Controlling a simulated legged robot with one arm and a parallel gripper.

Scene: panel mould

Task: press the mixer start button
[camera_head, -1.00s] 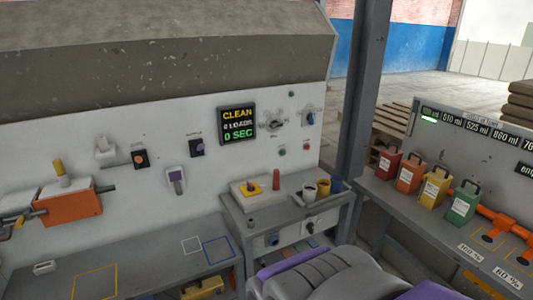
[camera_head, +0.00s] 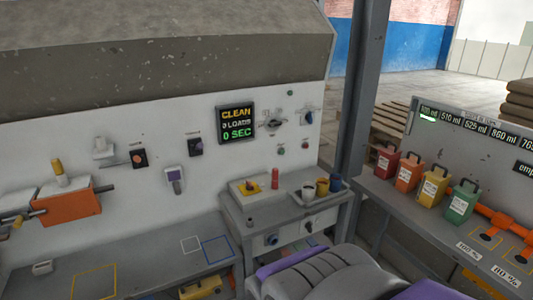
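The white wall panel carries a dark display (camera_head: 237,123) reading CLEAN, a loads line and 0 SEC. The buttons' labels are too small to read, so I cannot tell which one starts the mixer. My gripper is not in view. A grey and purple part of my own body fills the bottom centre.
A steel post (camera_head: 361,90) stands to the right. Several coloured canisters line the right-hand counter (camera_head: 410,215). An orange block (camera_head: 66,206) juts out at left.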

